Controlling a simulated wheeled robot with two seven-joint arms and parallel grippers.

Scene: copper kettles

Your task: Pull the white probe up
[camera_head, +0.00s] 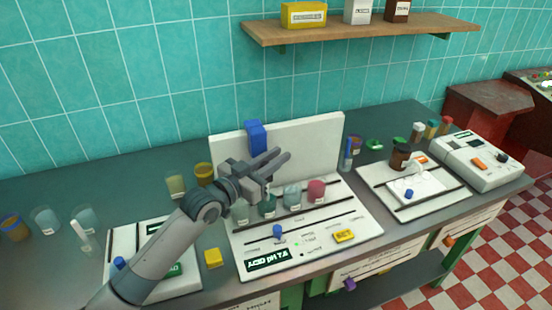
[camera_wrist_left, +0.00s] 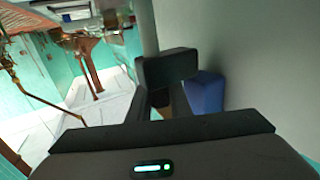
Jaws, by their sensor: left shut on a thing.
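My left gripper (camera_head: 272,165) is in front of the white upright panel (camera_head: 315,148), above the row of jars. Its fingers are shut on a slim thing, most likely the white probe (camera_head: 267,188). Only a small pale bit of that shows below the fingers, just above a dark green jar (camera_head: 268,207); the rest is hidden. A blue block (camera_head: 256,136) is on the panel just behind the gripper. It also shows beside my fingers in the left wrist view (camera_wrist_left: 206,92). My right gripper is not in view.
A teal jar (camera_head: 292,197) and a pink jar (camera_head: 317,190) stand right of the gripper. A yellow SET button (camera_head: 344,236) is on the front of the device. A wooden shelf (camera_head: 365,30) hangs above.

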